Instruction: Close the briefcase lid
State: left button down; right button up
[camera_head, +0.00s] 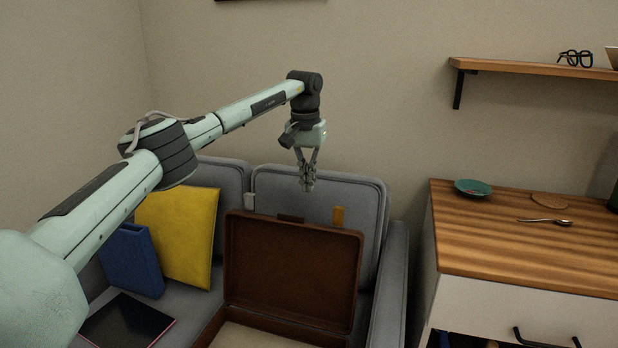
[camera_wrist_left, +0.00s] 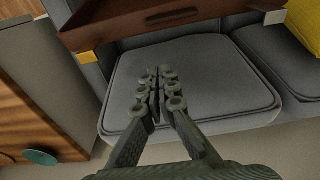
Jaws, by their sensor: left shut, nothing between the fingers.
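The brown briefcase (camera_head: 292,270) sits on the grey sofa with its lid raised, in the lower middle of the head view. Its pale interior shows at the bottom edge, partly cut off. My left gripper (camera_head: 307,186) is shut and empty, pointing down above and behind the lid's top edge. In the left wrist view my left gripper (camera_wrist_left: 157,95) shows with its fingers together in front of the sofa's back cushion. The briefcase lid (camera_wrist_left: 130,18) shows at the top of that view, apart from the fingers. My right gripper is not in view.
A yellow folder (camera_head: 182,235), a blue binder (camera_head: 131,261) and a dark flat item (camera_head: 127,323) are on the sofa, left of the briefcase. A wooden-topped cabinet (camera_head: 500,232) stands to the right, with a green dish (camera_head: 473,188) on it. A shelf (camera_head: 530,67) hangs above.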

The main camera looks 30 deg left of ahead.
pick_arm(q)
jog(key=s+f, duration=0.1)
jog(key=f, duration=0.1)
jog(key=s+f, duration=0.2)
jog(key=f, duration=0.1)
jog(key=shift+d+f+p, duration=0.3)
jog(key=shift+d+p, duration=0.1)
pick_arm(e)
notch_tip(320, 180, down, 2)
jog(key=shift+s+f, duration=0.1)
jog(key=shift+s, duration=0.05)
pick_arm(q)
jog(key=shift+s, duration=0.1)
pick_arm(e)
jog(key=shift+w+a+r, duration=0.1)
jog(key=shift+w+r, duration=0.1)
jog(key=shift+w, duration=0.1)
